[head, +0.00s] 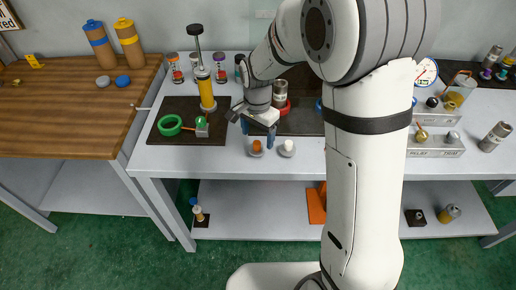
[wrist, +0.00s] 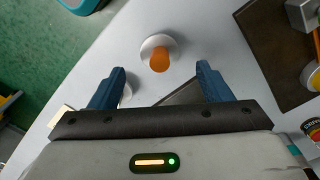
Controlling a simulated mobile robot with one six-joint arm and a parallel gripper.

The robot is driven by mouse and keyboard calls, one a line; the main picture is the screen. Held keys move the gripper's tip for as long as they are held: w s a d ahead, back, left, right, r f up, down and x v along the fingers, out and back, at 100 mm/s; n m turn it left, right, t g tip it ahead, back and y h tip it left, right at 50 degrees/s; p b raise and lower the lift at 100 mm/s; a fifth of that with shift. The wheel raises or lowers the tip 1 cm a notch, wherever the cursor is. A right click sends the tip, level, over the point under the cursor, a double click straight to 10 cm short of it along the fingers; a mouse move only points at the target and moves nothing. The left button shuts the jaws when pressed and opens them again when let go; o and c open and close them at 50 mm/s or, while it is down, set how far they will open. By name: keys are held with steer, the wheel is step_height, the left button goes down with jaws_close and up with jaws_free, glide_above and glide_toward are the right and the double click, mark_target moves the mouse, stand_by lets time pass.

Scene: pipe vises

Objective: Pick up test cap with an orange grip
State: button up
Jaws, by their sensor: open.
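The test cap with an orange grip (head: 257,148) stands near the front edge of the grey bench, a pale disc with an orange knob on top. In the wrist view the cap (wrist: 160,58) lies just beyond and between my fingertips, its orange grip pointing toward my gripper. My gripper (head: 259,133) is open and empty, with its blue fingers just above and around the cap's place. In the wrist view my gripper (wrist: 161,72) has its fingers spread wide, neither seen touching the cap.
A similar cap with a white grip (head: 287,148) stands close on the right. A dark mat (head: 165,132) on the left holds a green ring (head: 170,125) and a yellow cylinder (head: 206,92). Several jars line the back. The bench's front edge is close.

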mark_target(257, 142)
step_height(257, 142, down, 5)
steer(key=shift+r, duration=0.1)
steer(key=c, duration=1.1)
